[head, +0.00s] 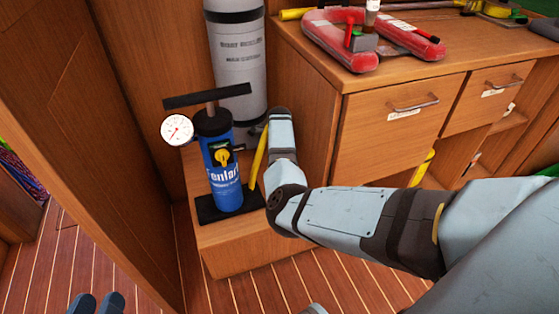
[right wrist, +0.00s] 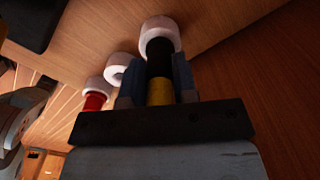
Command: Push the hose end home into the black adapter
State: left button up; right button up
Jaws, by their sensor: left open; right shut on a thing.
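In the right wrist view, my right gripper (right wrist: 155,68) is shut on the yellow hose end (right wrist: 160,92). A black cylinder, which looks like the black adapter (right wrist: 160,56), lies in line with it and touches it. The far end of the black part meets a whitish ring (right wrist: 160,27). How deep the hose end sits cannot be seen. In the head view my right arm hides this gripper and the adapter; a length of yellow hose (head: 259,158) shows beside the arm. My left gripper (head: 96,303) is open and empty at the bottom left, over the floor.
A blue pump (head: 225,190) with a white gauge (head: 177,130) stands on a wooden step, a grey cylinder (head: 238,60) behind it. A wooden cabinet (head: 390,130) is at right. A red fitting (right wrist: 94,102) and another whitish ring (right wrist: 117,66) sit beside the adapter.

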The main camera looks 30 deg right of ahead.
jog(key=shift+r+p, duration=0.3)
notch_tip(320, 180, up, 4)
jog(key=p, duration=0.4)
dwell(0.3)
jog(key=shift+s+f, duration=0.1)
